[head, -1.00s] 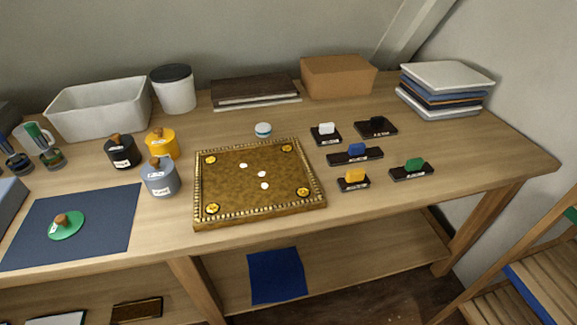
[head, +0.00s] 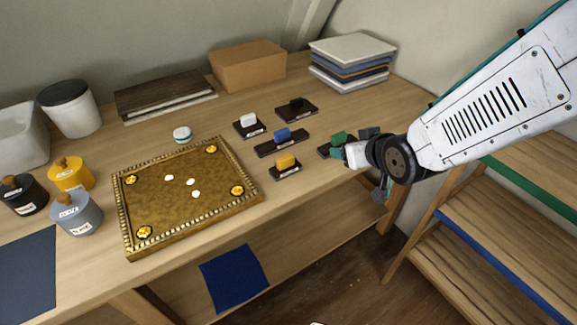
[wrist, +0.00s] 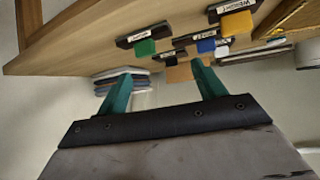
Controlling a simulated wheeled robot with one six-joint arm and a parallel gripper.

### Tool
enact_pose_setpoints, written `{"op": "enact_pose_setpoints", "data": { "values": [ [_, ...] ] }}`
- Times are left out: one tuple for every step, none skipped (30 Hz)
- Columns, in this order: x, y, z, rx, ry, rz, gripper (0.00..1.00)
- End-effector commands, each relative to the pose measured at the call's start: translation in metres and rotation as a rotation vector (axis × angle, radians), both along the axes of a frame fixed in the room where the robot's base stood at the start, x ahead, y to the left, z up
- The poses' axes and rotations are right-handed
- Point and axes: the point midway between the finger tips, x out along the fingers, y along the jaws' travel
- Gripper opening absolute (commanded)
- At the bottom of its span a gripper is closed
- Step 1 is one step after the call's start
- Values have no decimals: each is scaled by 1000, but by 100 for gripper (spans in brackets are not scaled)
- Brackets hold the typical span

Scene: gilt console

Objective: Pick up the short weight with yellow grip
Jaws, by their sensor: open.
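The short weight with yellow grip (head: 286,163) is a small dark bar with a white label and a yellow block on top. It lies on the table just right of the gilt tray. It also shows at the upper right of the wrist view (wrist: 236,24), which looks upside down. My gripper (head: 345,151) is at the table's right front, to the right of the yellow-grip weight and close by the green-grip weight (head: 338,137). In the wrist view its two teal fingers (wrist: 162,72) are spread apart with nothing held between them.
A longer weight with blue grip (head: 282,135), a white-grip weight (head: 249,121) and a black-grip weight (head: 297,106) lie behind the yellow one. The gilt tray (head: 185,235) lies to the left. A wooden shelf unit (head: 470,235) stands at the right.

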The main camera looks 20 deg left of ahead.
Motion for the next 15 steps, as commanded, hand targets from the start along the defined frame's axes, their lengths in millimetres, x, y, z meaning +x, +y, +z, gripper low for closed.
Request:
{"op": "enact_pose_setpoints", "data": {
  "values": [
    [-5,27,-18,29,-27,53,69],
    [-7,40,-25,51,-50,79,69],
    [-11,57,-33,78,-76,112,69],
    [-14,68,-38,100,-94,134,69],
    [-17,77,-42,119,-110,153,69],
    [-22,88,-48,142,-129,176,69],
    [-25,95,-51,159,-141,190,69],
    [-28,101,-53,173,-151,203,69],
    [-32,107,-57,188,-162,217,69],
    [-33,111,-58,198,-170,226,69],
    [-35,114,-60,205,-175,232,69],
    [-36,117,-61,213,-181,238,69],
    [-36,120,-62,218,-184,242,69],
    [-35,122,-63,221,-186,244,69],
    [-33,126,-64,223,-189,244,69]
  ]
}}
